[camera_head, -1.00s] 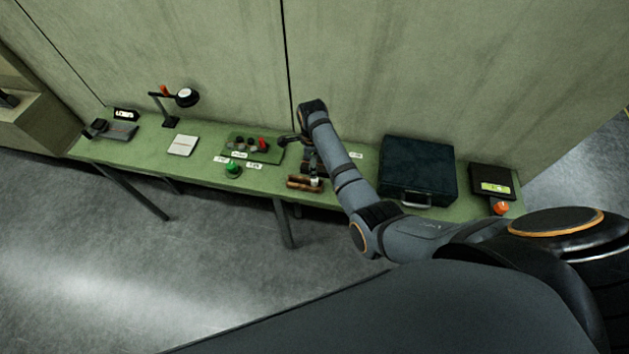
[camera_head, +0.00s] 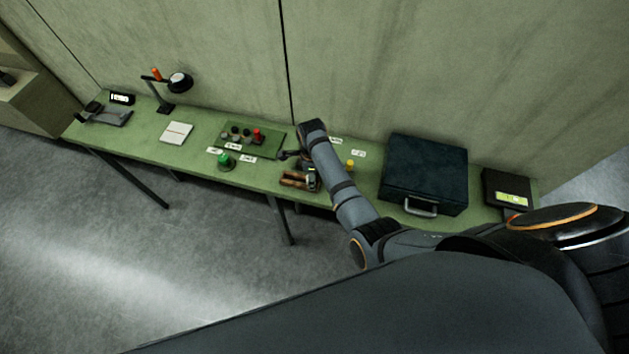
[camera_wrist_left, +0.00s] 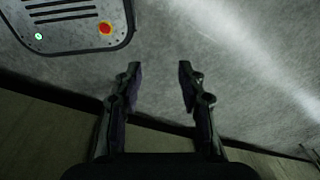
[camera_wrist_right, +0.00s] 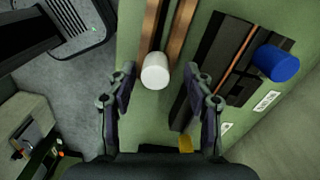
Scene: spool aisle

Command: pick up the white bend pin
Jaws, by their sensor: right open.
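The white bend pin (camera_wrist_right: 155,70) shows in the right wrist view as a short white cylinder. It sits at the near end of two brown rails (camera_wrist_right: 179,28) on the green bench. My right gripper (camera_wrist_right: 160,73) is open, with one finger on each side of the pin in the picture; I cannot tell whether they touch it. In the head view my right arm (camera_head: 346,190) reaches over the bench, and the pin is hard to make out by the rails (camera_head: 296,181). My left gripper (camera_wrist_left: 160,68) is open and empty above the grey floor, and shows only in the left wrist view.
A blue cylinder (camera_wrist_right: 276,63) sits on a dark fixture (camera_wrist_right: 225,60) right of the right gripper. A yellow piece (camera_head: 350,165) stands behind the arm. A dark case (camera_head: 427,170) is to the right.

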